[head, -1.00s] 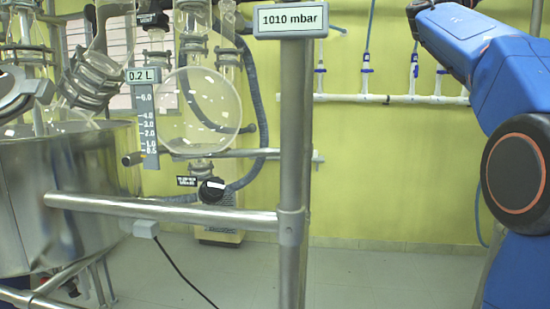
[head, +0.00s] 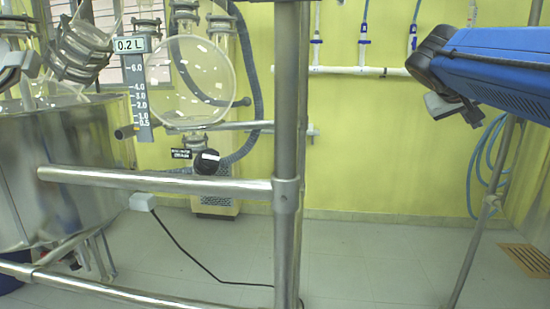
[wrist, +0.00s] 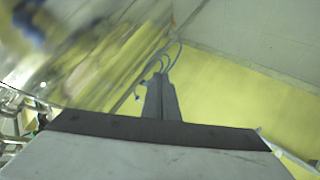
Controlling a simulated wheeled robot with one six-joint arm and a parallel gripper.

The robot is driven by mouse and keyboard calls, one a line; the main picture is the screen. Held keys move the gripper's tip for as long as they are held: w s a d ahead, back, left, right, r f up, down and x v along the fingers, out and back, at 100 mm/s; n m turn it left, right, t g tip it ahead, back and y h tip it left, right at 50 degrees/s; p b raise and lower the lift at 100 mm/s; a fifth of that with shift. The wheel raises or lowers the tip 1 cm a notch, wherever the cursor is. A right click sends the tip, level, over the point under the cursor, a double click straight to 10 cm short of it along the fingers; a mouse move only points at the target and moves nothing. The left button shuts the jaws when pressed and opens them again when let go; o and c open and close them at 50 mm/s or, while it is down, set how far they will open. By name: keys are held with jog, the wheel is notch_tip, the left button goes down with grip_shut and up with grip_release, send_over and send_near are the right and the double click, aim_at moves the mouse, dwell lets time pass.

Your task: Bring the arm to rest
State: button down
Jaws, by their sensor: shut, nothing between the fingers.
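My gripper (wrist: 161,98) shows in the wrist view, with its two grey fingers pressed together and nothing between them. Behind the fingers are the yellow wall and some blue hoses. In the head view my blue arm reaches in from the right edge at upper right, with a black and grey end piece. The arm appears apart from the glassware and the frame.
A steel vessel (head: 60,170) and a round glass flask (head: 192,85) stand at left, behind a steel pipe frame (head: 160,183). Blue hoses (head: 490,165) hang by a thin pole (head: 484,215) at right. The floor (head: 375,265) between frame and pole is clear.

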jog(key=s+a+f+n+y, duration=0.1)
jog(key=s+a+f+y, duration=0.2)
jog(key=f, duration=0.9)
jog(key=s+a+f+n+y, duration=0.2)
jog(key=s+a+f+y, duration=0.2)
jog(key=s+a+f, duration=0.5)
jog(key=s+a+f+n+y, duration=0.2)
jog(key=s+a+f, duration=0.4)
jog(key=a+f, duration=0.5)
notch_tip(320, 180, down, 5)
jog(key=shift+s+g+y, duration=0.4)
jog(key=shift+y, duration=0.5)
jog(key=shift+s, duration=0.1)
